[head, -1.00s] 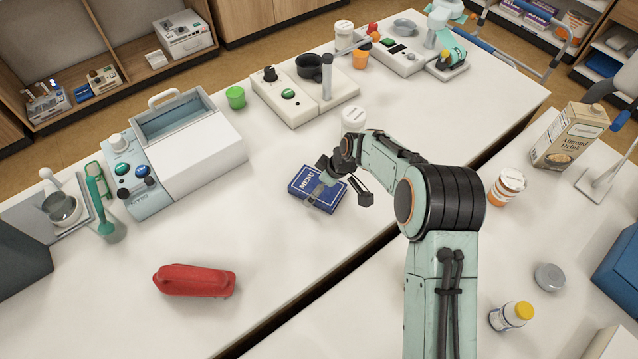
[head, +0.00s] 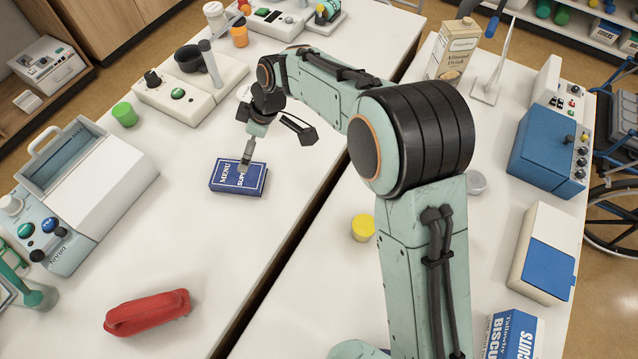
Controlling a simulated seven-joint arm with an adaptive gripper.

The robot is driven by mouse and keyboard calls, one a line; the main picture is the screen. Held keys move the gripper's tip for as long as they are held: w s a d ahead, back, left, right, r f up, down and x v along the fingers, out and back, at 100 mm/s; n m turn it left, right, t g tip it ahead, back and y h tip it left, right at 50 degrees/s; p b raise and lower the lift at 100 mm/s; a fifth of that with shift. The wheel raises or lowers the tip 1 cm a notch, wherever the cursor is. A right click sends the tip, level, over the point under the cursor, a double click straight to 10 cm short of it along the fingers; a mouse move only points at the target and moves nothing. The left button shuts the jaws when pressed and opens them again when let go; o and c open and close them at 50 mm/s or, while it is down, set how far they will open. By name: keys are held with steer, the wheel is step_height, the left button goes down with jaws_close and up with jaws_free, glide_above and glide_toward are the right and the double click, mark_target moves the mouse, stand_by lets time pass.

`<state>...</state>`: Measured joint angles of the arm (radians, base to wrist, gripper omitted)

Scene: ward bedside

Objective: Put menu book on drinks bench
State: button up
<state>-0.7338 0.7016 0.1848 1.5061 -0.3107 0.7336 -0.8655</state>
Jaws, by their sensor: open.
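The menu book (head: 225,183) is a flat dark blue book with white lettering. It lies on the long white left bench (head: 240,240), near the gap between the two benches. My gripper (head: 274,145) is open and empty, its fingers spread at the book's far right side. One fingertip overlaps the book's upper part in the picture; I cannot tell if it touches. The other finger is out to the right, clear of the book. The right bench (head: 310,285) carries an almond drink carton (head: 455,50). No label shows which bench is the drinks bench.
A red case (head: 147,312) lies in front of the book. A white machine (head: 90,185) and a green cup (head: 125,114) stand left. A yellow-capped bottle (head: 363,227), a blue device (head: 545,145) and a biscuit box (head: 513,335) are on the right bench. Bare surface surrounds the book.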

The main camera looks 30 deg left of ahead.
steer(key=w+d+r+m+t+h, duration=0.1)
steer(key=d+r+m, duration=0.4)
steer(key=d, duration=0.6)
steer(key=w+d+r+m+t+h, duration=0.1)
steer(key=d+r+m, duration=0.3)
steer(key=d, duration=0.8)
steer(key=s+d+m+h, duration=0.1)
steer(key=s+d+m, duration=1.1)
steer(key=s+d, duration=0.2)
steer(key=d, duration=0.2)
steer(key=shift+s+d, duration=0.15)
steer(key=shift+d, duration=0.25)
